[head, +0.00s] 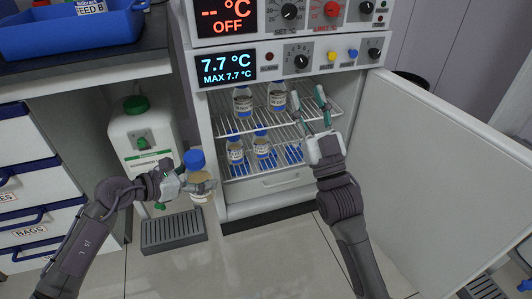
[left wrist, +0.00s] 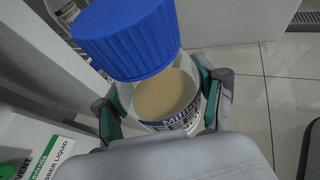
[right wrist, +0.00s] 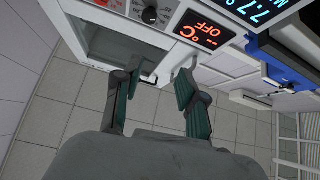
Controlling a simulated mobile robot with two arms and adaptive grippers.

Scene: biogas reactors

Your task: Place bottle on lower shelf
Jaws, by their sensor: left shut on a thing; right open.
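A bottle with a blue cap (head: 200,188) and tan contents is held upright by my left gripper (head: 190,187), left of the open fridge. In the left wrist view the bottle (left wrist: 165,100) sits between the two fingers, its label partly hidden. My right gripper (head: 311,106) is open and empty in front of the upper shelf's right part. Its fingers (right wrist: 158,95) stand apart with nothing between them in the right wrist view.
The fridge door (head: 440,170) stands wide open at the right. A white canister with a green cap (head: 140,135) stands left of the fridge, with a dark grate (head: 173,231) on the floor below. A blue tray (head: 70,35) rests on the counter at upper left.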

